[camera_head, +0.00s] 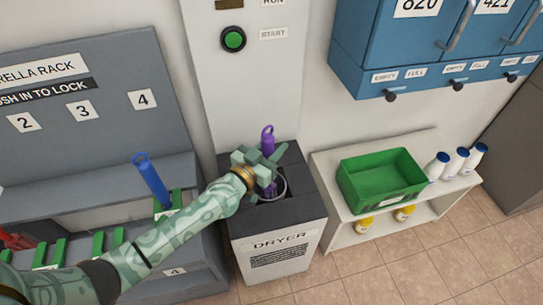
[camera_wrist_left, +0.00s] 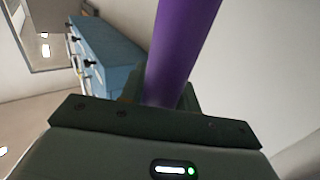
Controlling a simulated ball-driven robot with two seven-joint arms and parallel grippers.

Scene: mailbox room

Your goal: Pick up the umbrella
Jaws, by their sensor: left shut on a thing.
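A purple umbrella (camera_head: 268,140) stands upright in the round opening of the dryer (camera_head: 275,243), with its looped handle at the top. My left gripper (camera_head: 262,170) is shut on the purple umbrella just above the dryer's top. In the left wrist view the purple shaft (camera_wrist_left: 180,50) rises between the fingers. The umbrella's lower part is hidden inside the dryer. A blue umbrella (camera_head: 152,180) stands tilted in the umbrella rack (camera_head: 70,100) at slot 4. My right gripper is not in view.
A white shelf (camera_head: 335,205) right of the dryer carries a green crate (camera_head: 382,180) and several white bottles with blue caps (camera_head: 462,160). Blue mailboxes (camera_head: 430,50) hang above. A green START button (camera_head: 233,39) is on the panel behind the dryer.

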